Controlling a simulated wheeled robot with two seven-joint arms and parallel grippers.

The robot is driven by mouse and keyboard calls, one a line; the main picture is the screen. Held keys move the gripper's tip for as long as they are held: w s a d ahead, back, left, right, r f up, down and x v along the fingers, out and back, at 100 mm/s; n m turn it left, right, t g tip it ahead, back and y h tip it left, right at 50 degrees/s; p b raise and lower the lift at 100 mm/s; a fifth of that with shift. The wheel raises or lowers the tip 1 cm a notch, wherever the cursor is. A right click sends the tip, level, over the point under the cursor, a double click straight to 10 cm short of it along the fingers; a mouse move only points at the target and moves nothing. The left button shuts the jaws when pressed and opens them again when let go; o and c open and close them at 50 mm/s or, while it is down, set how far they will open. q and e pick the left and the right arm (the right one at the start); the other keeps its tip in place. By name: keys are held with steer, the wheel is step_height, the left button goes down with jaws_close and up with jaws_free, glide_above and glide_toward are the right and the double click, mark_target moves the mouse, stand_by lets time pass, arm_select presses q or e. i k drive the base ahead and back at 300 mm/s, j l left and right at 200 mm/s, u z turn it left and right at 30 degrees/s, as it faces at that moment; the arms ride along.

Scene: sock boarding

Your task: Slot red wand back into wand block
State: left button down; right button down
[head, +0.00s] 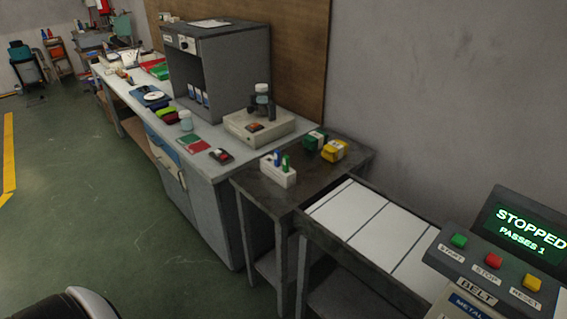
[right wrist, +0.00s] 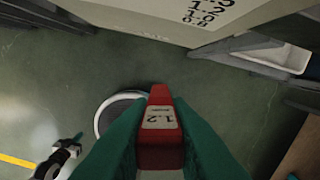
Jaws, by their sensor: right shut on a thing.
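My right gripper (right wrist: 160,145) shows in the right wrist view with its two teal fingers shut on the red wand (right wrist: 160,97). The wand has a pale label reading 1.2, and its lower part is hidden between the fingers. The white wand block (head: 279,178) stands on the dark side table in the head view, with a blue wand (head: 276,158) and a green wand (head: 285,163) upright in it. The right gripper and red wand are outside the head view.
The dark side table (head: 256,186) also holds a green box (head: 315,139) and a yellow box (head: 334,151) behind the block. A long workbench with a scale (head: 259,128) adjoins it at left. A belt (head: 368,228) and control panel lie at right. Green floor is free at left.

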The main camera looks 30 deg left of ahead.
mark_target(268, 167)
steer(key=j+z, duration=0.35)
steer(key=j, duration=2.8)
steer(key=i, duration=0.05)
